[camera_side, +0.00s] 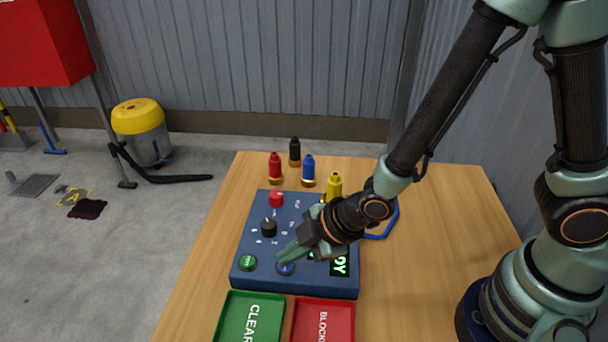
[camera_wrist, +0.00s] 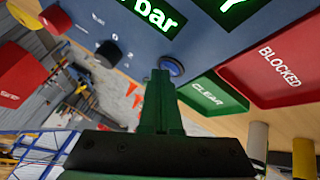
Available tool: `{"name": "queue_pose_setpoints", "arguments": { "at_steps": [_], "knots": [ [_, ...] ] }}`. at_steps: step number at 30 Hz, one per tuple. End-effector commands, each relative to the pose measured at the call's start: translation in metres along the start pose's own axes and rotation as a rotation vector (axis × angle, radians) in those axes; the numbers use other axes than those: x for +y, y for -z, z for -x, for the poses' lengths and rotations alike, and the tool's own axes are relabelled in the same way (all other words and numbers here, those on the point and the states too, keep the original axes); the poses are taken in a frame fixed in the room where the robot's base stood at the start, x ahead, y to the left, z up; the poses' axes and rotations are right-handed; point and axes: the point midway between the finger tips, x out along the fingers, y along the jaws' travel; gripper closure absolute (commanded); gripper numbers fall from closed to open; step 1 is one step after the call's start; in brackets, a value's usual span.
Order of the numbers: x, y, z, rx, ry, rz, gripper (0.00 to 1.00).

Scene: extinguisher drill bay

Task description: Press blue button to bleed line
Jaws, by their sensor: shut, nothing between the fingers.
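The blue button (camera_side: 286,269) sits at the front of the blue control panel (camera_side: 247,226) on the wooden table. It also shows in the wrist view as a dark-rimmed blue disc (camera_wrist: 171,65). My gripper (camera_side: 281,256) is shut and empty, with its green fingers angled down over the panel. In the wrist view the closed fingertips (camera_wrist: 160,76) lie right beside the button's edge. I cannot tell whether they touch it. The panel also carries a green button (camera_side: 248,263), a black knob (camera_side: 269,227) and a red button (camera_side: 277,198). A lit green display (camera_side: 340,263) is partly hidden by my arm.
A green CLEAR tray (camera_side: 237,328) and a red BLOCKED tray (camera_side: 334,309) lie in front of the panel. Red (camera_side: 275,169), black (camera_side: 295,153), blue (camera_side: 308,170) and yellow (camera_side: 334,184) bottle-shaped pieces stand behind it. The table's left strip is clear.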

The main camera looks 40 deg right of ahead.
Motion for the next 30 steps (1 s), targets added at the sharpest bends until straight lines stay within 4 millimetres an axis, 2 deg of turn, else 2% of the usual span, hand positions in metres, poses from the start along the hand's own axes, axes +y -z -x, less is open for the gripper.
{"name": "queue_pose_setpoints", "arguments": {
  "at_steps": [15, 25, 30],
  "knots": [
    [0.006, 0.007, 0.013, -0.001, 0.001, 0.0, 1.0],
    [0.006, 0.008, 0.015, 0.0, 0.0, 0.0, 1.0],
    [0.012, 0.015, 0.025, 0.002, -0.001, 0.0, 1.0]
  ]
}}
